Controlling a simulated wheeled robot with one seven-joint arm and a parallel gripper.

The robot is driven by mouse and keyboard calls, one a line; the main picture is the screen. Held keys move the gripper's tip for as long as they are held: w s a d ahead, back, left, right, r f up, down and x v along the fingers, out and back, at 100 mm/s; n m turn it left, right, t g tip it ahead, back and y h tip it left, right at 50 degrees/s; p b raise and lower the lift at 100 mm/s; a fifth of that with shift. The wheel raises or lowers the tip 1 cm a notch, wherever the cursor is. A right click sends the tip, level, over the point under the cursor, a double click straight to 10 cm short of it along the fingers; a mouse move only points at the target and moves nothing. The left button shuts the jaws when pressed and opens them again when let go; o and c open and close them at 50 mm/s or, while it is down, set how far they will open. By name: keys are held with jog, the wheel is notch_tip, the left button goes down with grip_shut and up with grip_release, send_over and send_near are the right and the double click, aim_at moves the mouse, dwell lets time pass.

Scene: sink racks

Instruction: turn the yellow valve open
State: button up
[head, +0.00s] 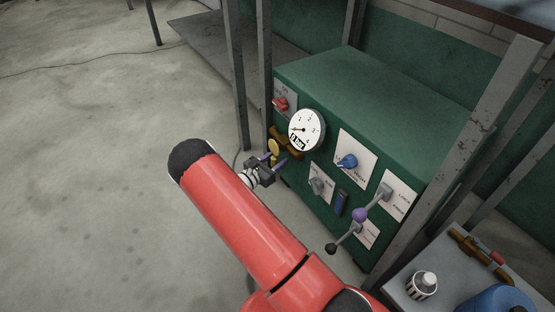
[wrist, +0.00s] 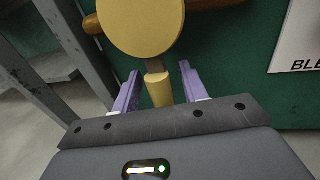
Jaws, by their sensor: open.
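The yellow valve (head: 273,148) sits on the left side of the green panel box (head: 345,90), below the round white gauge (head: 306,130). In the wrist view its round yellow disc (wrist: 141,24) fills the upper middle, with a yellow stem (wrist: 159,88) below it. My gripper (head: 273,163) is at the valve, in front of the panel. In the wrist view its two purple fingers (wrist: 158,88) are open, one on each side of the stem, with a visible gap on both sides. Part of the valve is hidden behind my gripper in the head view.
The panel also carries a red knob (head: 281,104), a blue knob (head: 347,161), a grey knob (head: 317,185) and levers with purple (head: 360,214) and black (head: 331,249) balls. Grey rack posts (head: 238,80) flank the box. A grey bench (head: 405,297) with a striped can (head: 422,285) stands lower right.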

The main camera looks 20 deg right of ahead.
jog(key=shift+w+d, duration=0.2)
jog(key=shift+d, duration=0.25)
grip_shut()
